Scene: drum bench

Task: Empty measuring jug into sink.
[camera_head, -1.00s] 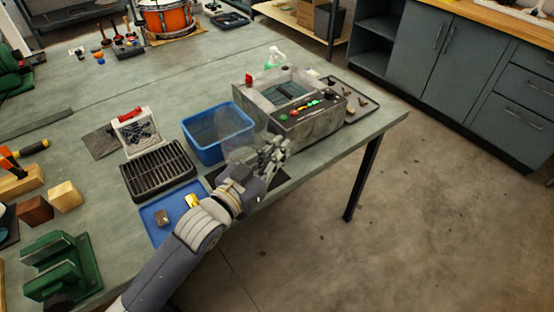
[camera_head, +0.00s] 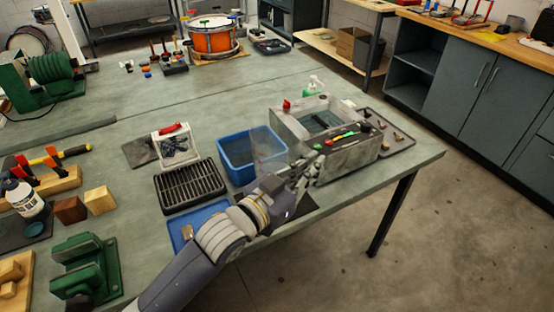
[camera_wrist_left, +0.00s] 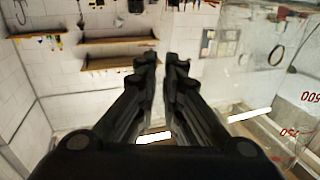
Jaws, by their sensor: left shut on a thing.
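The clear measuring jug (camera_head: 268,148) is see-through and faint in the head view, beside my left gripper and in front of the blue tub. Its clear wall with red numbers also shows in the left wrist view (camera_wrist_left: 290,130), on the right. My left gripper (camera_head: 308,165) is shut on the jug, near the bench's front edge; its fingers (camera_wrist_left: 163,65) show in the wrist view. The exact grip is hard to see, and I cannot tell how full the jug is. I cannot make out a sink for certain. My right gripper is not in view.
A blue tub (camera_head: 233,158) stands behind the jug. A grey open-topped box with buttons (camera_head: 345,155) stands to its right. A black rack (camera_head: 188,184) and a blue tray (camera_head: 180,228) lie left. Floor is clear beyond the bench's right edge.

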